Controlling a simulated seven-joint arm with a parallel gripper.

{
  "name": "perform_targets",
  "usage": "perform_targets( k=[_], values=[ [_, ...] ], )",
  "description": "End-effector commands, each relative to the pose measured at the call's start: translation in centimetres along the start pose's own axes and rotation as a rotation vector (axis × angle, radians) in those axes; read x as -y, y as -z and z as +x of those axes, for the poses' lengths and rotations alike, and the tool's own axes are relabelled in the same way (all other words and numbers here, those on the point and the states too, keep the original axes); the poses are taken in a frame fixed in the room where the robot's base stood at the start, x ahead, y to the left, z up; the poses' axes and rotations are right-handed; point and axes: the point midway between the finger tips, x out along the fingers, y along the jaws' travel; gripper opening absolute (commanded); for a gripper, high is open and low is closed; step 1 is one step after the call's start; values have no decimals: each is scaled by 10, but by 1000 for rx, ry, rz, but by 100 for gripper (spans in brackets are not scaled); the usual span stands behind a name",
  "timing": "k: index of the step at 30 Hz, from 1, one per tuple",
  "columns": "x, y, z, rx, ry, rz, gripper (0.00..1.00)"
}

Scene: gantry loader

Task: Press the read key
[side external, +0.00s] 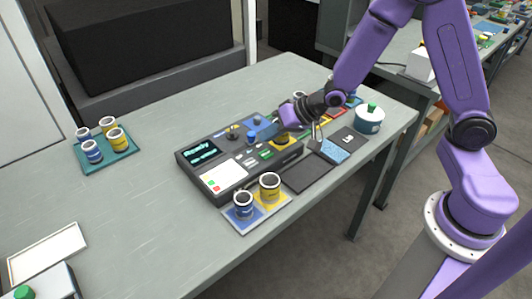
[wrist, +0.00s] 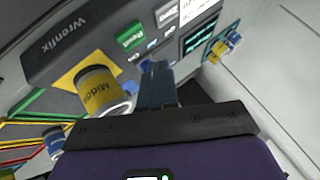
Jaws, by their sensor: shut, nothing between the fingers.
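The grey instrument (side external: 222,150) stands on the bench, with a lit screen (side external: 202,149) reading "Ready" and several small keys on top. In the wrist view a green key (wrist: 130,37) with white lettering and a pale key (wrist: 166,14) are on its panel; the lettering is too small to read surely. My gripper (wrist: 150,68) is shut and empty, its blue fingertips over the panel close to the green key. Whether they touch it I cannot tell.
A yellow cup (wrist: 98,92) stands on the instrument close beside my fingers. Blue (side external: 243,205) and yellow (side external: 269,187) cups stand in front. A teal tray (side external: 108,155) of cups is at left. A green-knobbed pot (side external: 369,120) is at right. The left bench is mostly clear.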

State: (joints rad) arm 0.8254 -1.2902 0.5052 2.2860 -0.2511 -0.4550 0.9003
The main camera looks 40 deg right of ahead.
Motion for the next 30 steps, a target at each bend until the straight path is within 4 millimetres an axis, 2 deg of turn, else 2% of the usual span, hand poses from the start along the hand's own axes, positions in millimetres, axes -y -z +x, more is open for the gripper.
perform_targets(
  k=[9,30],
  values=[
    [-10,-12,16,2,3,0,0],
    [-11,-12,17,2,3,1,0]
  ],
)
